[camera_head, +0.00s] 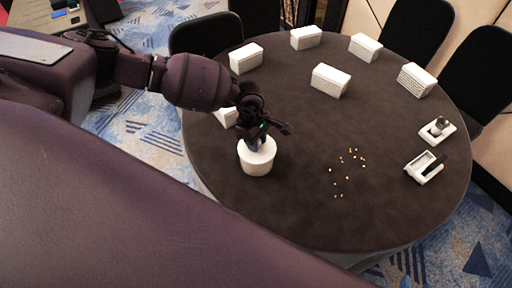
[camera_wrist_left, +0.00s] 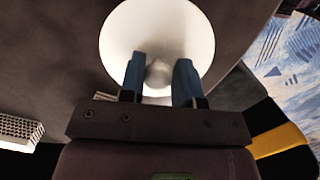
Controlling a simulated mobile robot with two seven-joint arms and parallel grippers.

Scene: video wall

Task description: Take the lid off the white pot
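The white pot (camera_head: 257,163) stands upright near the left edge of the round dark table, with its white lid (camera_head: 262,152) on top. In the left wrist view the round white lid (camera_wrist_left: 185,25) fills the upper middle, with a small knob (camera_wrist_left: 158,74) at its centre. My left gripper (camera_head: 256,143) points down over the lid. Its blue fingers (camera_wrist_left: 160,70) stand on either side of the knob, very close to it; I cannot tell whether they press on it. The pot's body is hidden below the lid in the wrist view. My right gripper is not in view.
Several white boxes (camera_head: 330,80) stand along the table's far side. Small yellowish pieces (camera_head: 347,165) lie scattered right of the pot. Two white holders (camera_head: 424,167) (camera_head: 437,130) sit at the right edge. Dark chairs (camera_head: 413,35) surround the table.

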